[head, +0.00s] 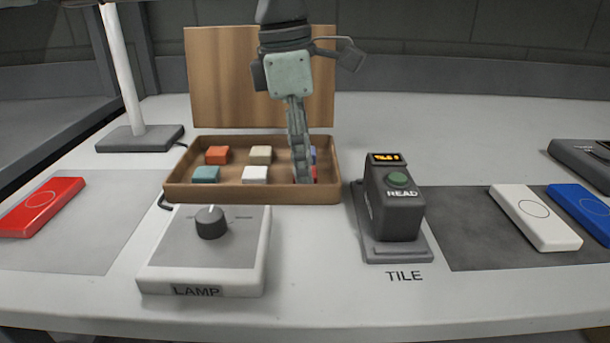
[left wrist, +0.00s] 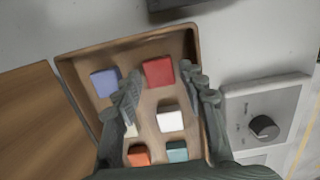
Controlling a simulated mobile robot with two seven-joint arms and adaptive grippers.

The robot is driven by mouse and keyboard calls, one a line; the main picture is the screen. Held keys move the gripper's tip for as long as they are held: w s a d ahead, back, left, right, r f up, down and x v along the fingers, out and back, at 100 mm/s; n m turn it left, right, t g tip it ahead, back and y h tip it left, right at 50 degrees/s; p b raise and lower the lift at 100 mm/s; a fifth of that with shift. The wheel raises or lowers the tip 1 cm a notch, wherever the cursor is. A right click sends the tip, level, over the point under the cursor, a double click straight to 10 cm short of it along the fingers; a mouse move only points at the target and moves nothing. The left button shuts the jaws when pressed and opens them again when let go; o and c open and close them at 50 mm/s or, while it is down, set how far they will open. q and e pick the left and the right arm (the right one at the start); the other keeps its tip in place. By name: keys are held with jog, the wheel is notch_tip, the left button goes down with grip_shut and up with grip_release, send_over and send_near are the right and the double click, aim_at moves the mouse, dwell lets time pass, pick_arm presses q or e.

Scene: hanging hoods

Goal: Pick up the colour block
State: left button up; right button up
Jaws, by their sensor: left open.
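An open wooden box (head: 179,188) holds several small coloured blocks: orange (head: 217,155), cream (head: 260,155), teal (head: 206,174), white (head: 255,174), and blue-violet and red ones at the right end. My left gripper (head: 302,178) points down into that right end and partly hides those two. In the left wrist view, its open fingers (left wrist: 160,78) stand on either side of the red block (left wrist: 158,72), with gaps beside it. The blue-violet block (left wrist: 105,82) lies outside the left finger. The cream block is mostly hidden behind that finger. My right gripper is not in view.
The raised wooden lid (head: 225,80) stands behind the box. A LAMP knob unit (head: 205,255) sits in front, and a TILE reader (head: 393,205) with a green button is to the right. A red tile (head: 42,207) lies left; white (head: 535,217) and blue (head: 582,212) tiles lie right.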

pick_arm(q)
jog(key=shift+f, duration=0.5)
jog(key=shift+c, duration=0.2)
jog(key=shift+d, duration=0.1)
jog(key=c, duration=0.9)
jog(key=shift+r, duration=0.15)
